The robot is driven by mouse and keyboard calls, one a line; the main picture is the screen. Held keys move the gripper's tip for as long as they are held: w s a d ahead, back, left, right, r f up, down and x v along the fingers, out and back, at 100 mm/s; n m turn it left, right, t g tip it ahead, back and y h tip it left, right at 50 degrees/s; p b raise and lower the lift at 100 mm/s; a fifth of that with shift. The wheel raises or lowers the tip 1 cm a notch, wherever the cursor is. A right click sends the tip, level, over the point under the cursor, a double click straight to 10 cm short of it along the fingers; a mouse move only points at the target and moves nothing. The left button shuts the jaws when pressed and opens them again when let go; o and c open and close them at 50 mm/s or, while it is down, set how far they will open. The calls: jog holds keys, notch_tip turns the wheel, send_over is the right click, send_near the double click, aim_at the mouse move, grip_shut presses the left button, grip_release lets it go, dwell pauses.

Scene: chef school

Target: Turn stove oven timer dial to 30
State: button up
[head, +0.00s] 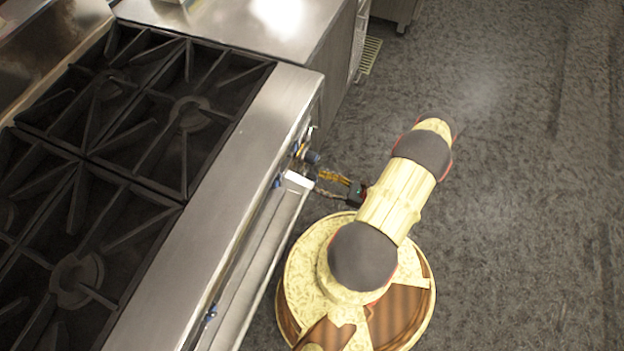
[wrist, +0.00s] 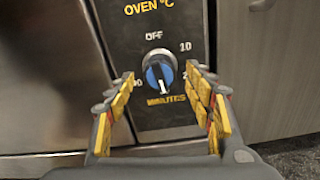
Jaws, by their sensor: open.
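A white mark on the knob points roughly straight down, toward MINUTES. The side numbers are partly hidden by my fingers. My gripper (wrist: 162,84) is open, its yellow-padded fingers on either side of the dial in the picture; I cannot tell whether they touch it. In the head view my gripper (head: 333,184) is at the stove front, and the dial is not clearly discernible.
The stove top (head: 150,130) with black grates lies left. Its steel front edge (head: 215,200) runs diagonally beside my arm. A steel counter (head: 255,25) adjoins it at the back. An OVEN °C label (wrist: 149,6) is above the dial. The grey floor (head: 530,200) at right is clear.

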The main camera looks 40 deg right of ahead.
aim_at(313, 179)
jog(key=shift+b+x, duration=0.4)
jog(key=shift+x, duration=1.5)
jog(key=c, duration=0.3)
jog(key=c, duration=0.8)
jog(key=shift+c, duration=0.3)
jog(key=shift+m, duration=0.8)
jog(key=o, duration=1.2)
jog(key=shift+c, duration=0.2)
